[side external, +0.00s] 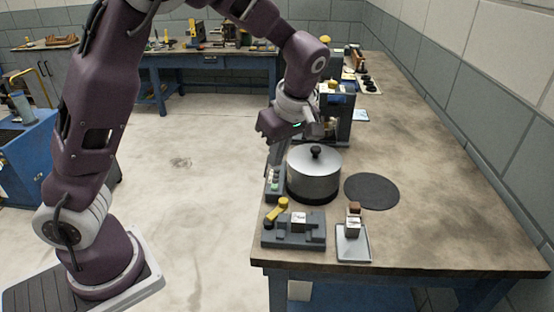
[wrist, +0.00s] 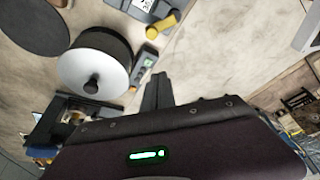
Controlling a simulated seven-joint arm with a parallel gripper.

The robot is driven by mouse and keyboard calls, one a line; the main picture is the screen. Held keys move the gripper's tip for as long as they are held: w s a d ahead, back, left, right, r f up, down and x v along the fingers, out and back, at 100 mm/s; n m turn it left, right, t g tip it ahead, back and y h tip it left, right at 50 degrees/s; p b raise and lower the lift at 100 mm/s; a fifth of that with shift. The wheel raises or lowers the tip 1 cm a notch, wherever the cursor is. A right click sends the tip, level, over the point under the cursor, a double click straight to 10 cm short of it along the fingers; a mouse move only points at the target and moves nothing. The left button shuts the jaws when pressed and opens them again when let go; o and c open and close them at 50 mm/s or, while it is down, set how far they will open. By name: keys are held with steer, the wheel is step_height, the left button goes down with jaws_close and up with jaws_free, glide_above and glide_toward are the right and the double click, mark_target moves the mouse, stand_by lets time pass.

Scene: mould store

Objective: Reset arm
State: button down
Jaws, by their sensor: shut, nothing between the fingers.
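My gripper (side external: 274,160) hangs over the left edge of the workbench, just left of and above a silver lidded pot (side external: 315,175). Its fingers are together with nothing between them; the wrist view also shows the closed fingers (wrist: 157,92). The pot has a black knob and a dark base, and in the wrist view the pot (wrist: 92,68) is left of the fingers, apart from them. A small grey control box (side external: 275,184) with coloured buttons stands below the gripper, beside the pot.
A dark round mat (side external: 372,191) lies right of the pot. A grey fixture with a yellow handle (side external: 293,231) and a small tray (side external: 353,245) bearing a brown-topped block are at the near edge. A dark machine (side external: 337,118) stands behind. The bench's right side is clear.

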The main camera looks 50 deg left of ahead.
steer(key=s+d+r+m+t+h, duration=0.2)
steer(key=s+r+m, duration=0.3)
steer(key=s+m, duration=0.3)
steer(key=s+d+r+m+t+h, duration=0.1)
steer(key=s+r+m+t, duration=0.2)
steer(key=s+m, duration=0.6)
steer(key=s+r, duration=0.1)
steer(key=s, duration=0.4)
steer(key=shift+s+d+r+m+h, duration=0.25)
steer(key=shift+d+r+m+h, duration=0.05)
steer(key=shift+d+r+h, duration=0.1)
